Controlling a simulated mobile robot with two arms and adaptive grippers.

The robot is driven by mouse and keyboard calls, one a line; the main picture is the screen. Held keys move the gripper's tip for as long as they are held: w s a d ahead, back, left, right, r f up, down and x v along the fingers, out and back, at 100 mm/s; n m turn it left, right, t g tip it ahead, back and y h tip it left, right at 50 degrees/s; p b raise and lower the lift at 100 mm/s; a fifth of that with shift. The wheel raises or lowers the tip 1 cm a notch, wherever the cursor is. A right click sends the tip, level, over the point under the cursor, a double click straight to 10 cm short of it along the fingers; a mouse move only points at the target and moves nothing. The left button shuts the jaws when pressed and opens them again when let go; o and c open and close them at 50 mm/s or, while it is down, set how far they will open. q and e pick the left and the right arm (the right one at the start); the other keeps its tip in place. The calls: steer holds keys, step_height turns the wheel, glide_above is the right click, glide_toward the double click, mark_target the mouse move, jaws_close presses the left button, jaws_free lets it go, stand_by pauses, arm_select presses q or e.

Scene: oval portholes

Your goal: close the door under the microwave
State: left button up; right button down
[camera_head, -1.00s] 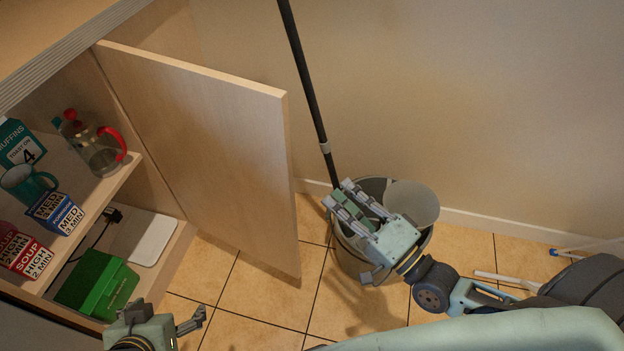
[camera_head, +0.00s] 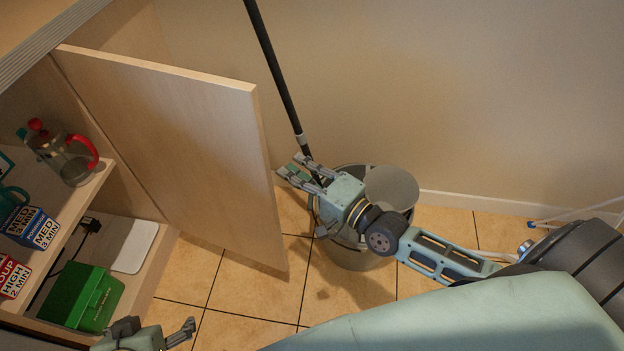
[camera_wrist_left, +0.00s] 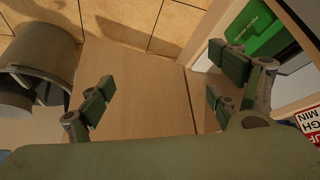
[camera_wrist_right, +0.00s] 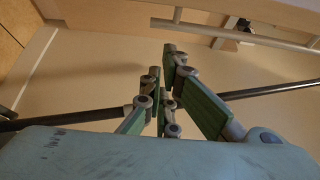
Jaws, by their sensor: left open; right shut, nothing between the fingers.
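The cupboard door (camera_head: 175,150) is a pale wood panel standing wide open, hinged on the cupboard's far side. It also shows in the left wrist view (camera_wrist_left: 140,85). My right gripper (camera_head: 297,172) is shut and empty, just right of the door's free edge and above a grey bin. In the right wrist view its fingers (camera_wrist_right: 168,85) are close together against the wall. My left gripper (camera_head: 160,328) is at the bottom, in front of the cupboard opening. Its fingers are spread wide in the left wrist view (camera_wrist_left: 160,95), with nothing between them. The microwave is not in view.
Inside the cupboard are a glass jug (camera_head: 65,155), several boxes, a mug and a green box (camera_head: 80,297). The grey bin (camera_head: 360,255) stands on the tiled floor by the wall. A dark pole (camera_head: 275,75) leans beside it.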

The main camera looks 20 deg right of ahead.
arm_select(q)
steer(key=shift+s+a+f+g, duration=0.15)
steer(key=shift+s+g, duration=0.15)
steer(key=shift+s, duration=0.15)
arm_select(e)
steer(key=shift+s+a+f, duration=0.1)
steer(key=shift+s+a, duration=1.15)
steer(key=shift+s, duration=0.15)
